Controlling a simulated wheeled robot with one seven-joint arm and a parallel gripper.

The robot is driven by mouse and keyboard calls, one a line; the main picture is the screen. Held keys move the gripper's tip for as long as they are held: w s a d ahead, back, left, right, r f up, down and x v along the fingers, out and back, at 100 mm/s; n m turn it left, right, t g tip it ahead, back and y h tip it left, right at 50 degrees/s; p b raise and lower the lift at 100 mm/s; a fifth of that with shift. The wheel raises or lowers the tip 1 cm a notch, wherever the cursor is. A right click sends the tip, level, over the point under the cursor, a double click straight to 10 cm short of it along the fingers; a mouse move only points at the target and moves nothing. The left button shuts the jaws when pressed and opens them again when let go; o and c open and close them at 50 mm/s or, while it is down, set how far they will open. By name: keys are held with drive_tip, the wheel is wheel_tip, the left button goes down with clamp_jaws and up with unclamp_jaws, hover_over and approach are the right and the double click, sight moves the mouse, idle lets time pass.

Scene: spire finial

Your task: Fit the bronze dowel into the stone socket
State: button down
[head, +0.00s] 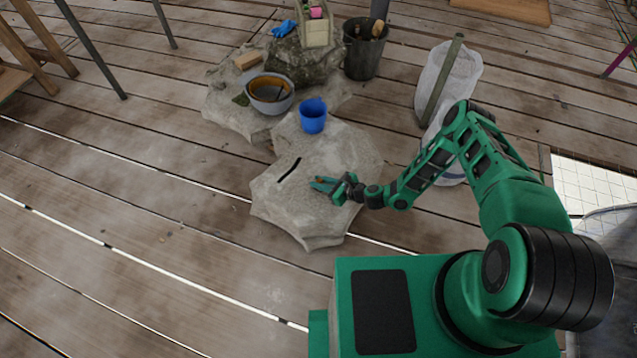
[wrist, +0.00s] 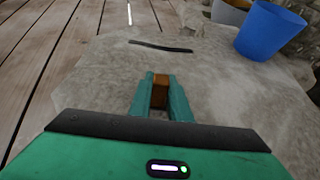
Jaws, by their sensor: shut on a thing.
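My gripper (head: 322,185) is low over the pale stone block (head: 285,225), with its fingers pointing left. In the wrist view my gripper (wrist: 160,100) is shut on a small orange-brown piece, the bronze dowel (wrist: 160,91). Much of the dowel is hidden between the fingers.
Behind are a grey bowl (head: 270,104), a dark bucket (head: 364,62) and a translucent bag (head: 460,75). The stone around the slot is clear.

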drive_tip(key=shift+f, duration=0.25)
drive_tip(key=c, duration=1.6)
unclamp_jaws()
drive_tip(key=shift+c, duration=0.2)
drive_tip(key=shift+s+d+r, duration=0.1)
drive_tip(key=shift+d+r, duration=0.05)
drive_tip(key=shift+r, duration=0.3)
drive_tip(key=v, duration=1.1)
drive_tip(key=shift+s+d, duration=0.2)
drive_tip(key=shift+d, duration=0.05)
